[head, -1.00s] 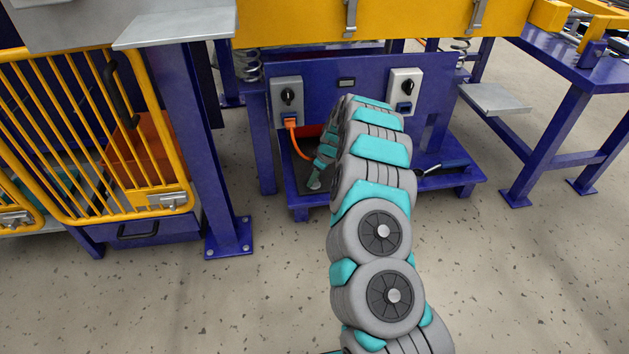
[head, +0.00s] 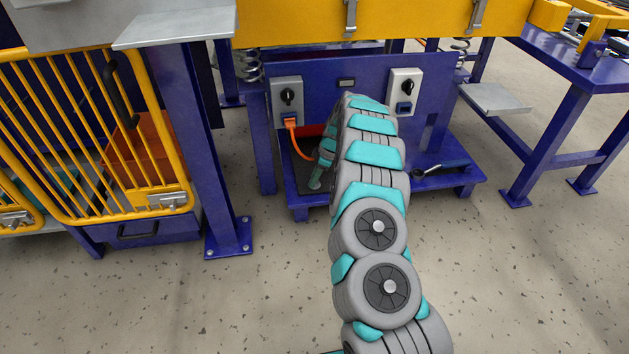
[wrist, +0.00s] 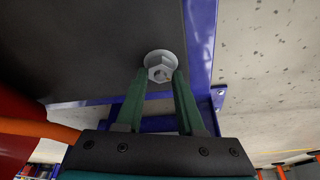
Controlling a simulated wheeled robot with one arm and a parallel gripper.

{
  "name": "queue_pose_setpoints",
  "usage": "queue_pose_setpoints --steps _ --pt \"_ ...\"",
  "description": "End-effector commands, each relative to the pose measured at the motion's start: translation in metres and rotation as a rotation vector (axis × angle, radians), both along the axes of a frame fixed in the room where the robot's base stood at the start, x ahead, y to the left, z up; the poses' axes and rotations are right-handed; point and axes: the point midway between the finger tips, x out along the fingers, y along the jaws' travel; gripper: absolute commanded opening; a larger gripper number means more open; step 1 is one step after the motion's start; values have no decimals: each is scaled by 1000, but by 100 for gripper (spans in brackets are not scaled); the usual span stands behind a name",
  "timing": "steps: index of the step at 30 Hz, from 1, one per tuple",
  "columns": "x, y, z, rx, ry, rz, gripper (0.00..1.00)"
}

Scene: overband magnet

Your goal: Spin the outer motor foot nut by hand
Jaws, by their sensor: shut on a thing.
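The motor foot nut (wrist: 161,71) is a light grey hex nut on a round washer, on a dark flat plate (wrist: 90,45) in the wrist view. My gripper (wrist: 161,78) has its two green fingers on either side of the nut and is shut on it. A red body, seemingly the motor (wrist: 22,115), shows at the left edge of the wrist view.
A black-handled wrench (head: 440,168) lies on the blue base to the right of my arm. An orange cable (head: 299,146) drops from the left switch box (head: 287,97). A blue post (head: 205,150) and yellow guard (head: 95,135) stand at left. The floor in front is clear.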

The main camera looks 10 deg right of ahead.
Motion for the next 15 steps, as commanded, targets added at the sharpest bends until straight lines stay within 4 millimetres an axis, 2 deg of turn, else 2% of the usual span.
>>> queue_pose_setpoints --steps 5,15 --pt "0 -1 -1 -2 0 129 0" --pt "0 -2 0 -2 -1 170 0"
